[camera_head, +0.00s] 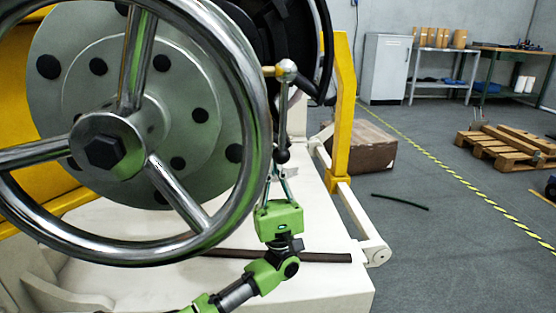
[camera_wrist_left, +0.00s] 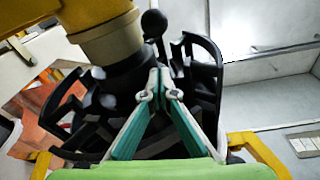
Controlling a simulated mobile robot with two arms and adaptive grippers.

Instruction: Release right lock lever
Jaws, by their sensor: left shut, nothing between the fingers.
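The lock lever (camera_head: 283,115) hangs as a thin metal rod from a silver joint, to the right of the large chrome handwheel (camera_head: 240,60). A black ball knob (camera_head: 283,157) is at its lower end. My left gripper (camera_head: 274,172) comes up from below, with its tips close to the knob. Whether they touch it I cannot tell. In the left wrist view the green fingers (camera_wrist_left: 160,88) meet at their tips, shut and empty. A black ball knob (camera_wrist_left: 154,23) shows beyond them, apart from the tips in the picture. My right gripper is not in view.
A yellow post (camera_head: 343,105) stands right of the lever, above a white rail (camera_head: 362,220). A brown box (camera_head: 365,150) and wooden pallets (camera_head: 505,143) are on the floor. A grey cabinet (camera_head: 386,68) stands at the back. The floor between is mostly clear.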

